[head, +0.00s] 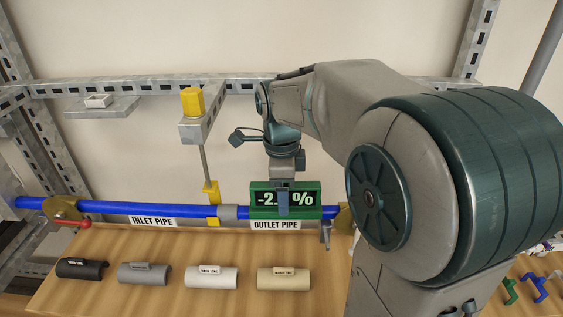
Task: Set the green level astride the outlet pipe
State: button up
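The green level (305,212) has a dark display with a partly covered reading that starts with "-2." and ends in "%". It sits at the blue outlet pipe (329,212), just above the OUTLET PIPE label (276,225), and looks nearly even with the pipe. My gripper (284,198) comes down from above, with one finger across the front of the display. The other finger is hidden behind the level. The gripper appears shut on the level. Whether the level's underside fully rests on the pipe is hard to tell.
The blue inlet pipe (125,208) meets the outlet pipe at a grey coupling (229,212). A yellow-topped post (193,101) stands behind it. Several half-shell pieces (211,277) lie on the wooden bench (180,248). Small green and blue parts (533,288) lie at the far right.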

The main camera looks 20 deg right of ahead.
jog(key=r, duration=1)
jog(key=shift+a, duration=0.2)
jog(key=shift+r, duration=0.2)
jog(key=shift+s, duration=0.15)
jog(key=s+f+n+t, duration=0.3)
jog(key=s+f+n, duration=1)
jog(key=n, duration=0.8)
jog(key=shift+s+a+f+n, duration=0.3)
jog(key=shift+s+a+f, duration=0.1)
jog(key=shift+f, duration=0.1)
